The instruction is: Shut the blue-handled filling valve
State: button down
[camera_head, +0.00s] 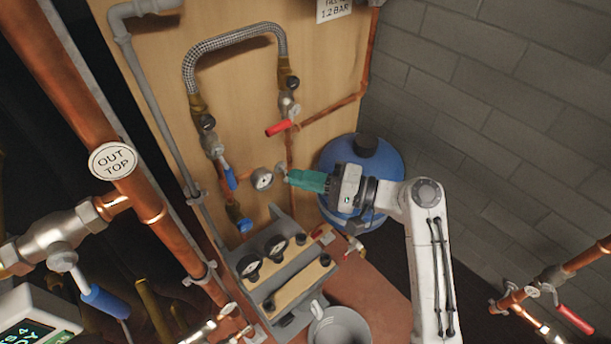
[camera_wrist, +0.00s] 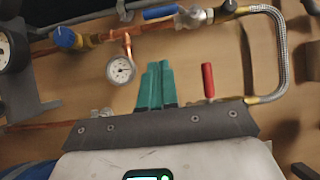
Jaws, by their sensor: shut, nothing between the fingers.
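The blue-handled valve (camera_head: 229,177) sits on the wooden board at the lower left end of the braided hose. Its handle lies roughly along the pipe. In the wrist view the blue handle (camera_wrist: 161,11) shows at the top edge, beyond my fingertips. My gripper (camera_head: 288,175) has teal fingers, shut and empty, to the right of the pressure gauge (camera_head: 262,179) and apart from the blue handle. In the wrist view my gripper (camera_wrist: 158,66) points up toward the pipe, between the gauge (camera_wrist: 120,69) and the red handle (camera_wrist: 208,80).
The braided hose (camera_head: 235,38) arches to a red-handled valve (camera_head: 279,128). A blue cap (camera_head: 244,225) sits below the blue handle. A blue vessel (camera_head: 338,153) stands behind my gripper. Another blue-handled valve (camera_head: 105,300) is at the lower left. A grey bucket (camera_head: 340,325) stands below.

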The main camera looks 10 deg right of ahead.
aim_at(226, 169)
jog(key=a+p, duration=0.2)
jog(key=a, duration=0.7)
jog(key=shift+w+a, duration=0.35)
jog(key=shift+w, duration=0.05)
jog(key=shift+s+a+f+m+y+b, duration=0.2)
jog(key=shift+a+m+y+b, duration=0.1)
jog(key=shift+m, duration=0.2)
jog(key=s+a+r+m+t+b, duration=0.2)
jog(key=a+m+t+b, duration=0.2)
jog(key=m, duration=0.5)
jog(key=s+a+r+m+t+b, duration=0.2)
jog(key=m+t+b, duration=0.4)
jog(key=m, duration=0.4)
jog(key=shift+s+a+t+h, duration=0.4)
jog(key=shift+s+a+t, duration=0.3)
jog(key=shift+a, duration=0.25)
jog(key=shift+s+a+r, duration=0.1)
jog(key=shift+a+r, duration=0.05)
jog(key=shift+r, duration=0.1)
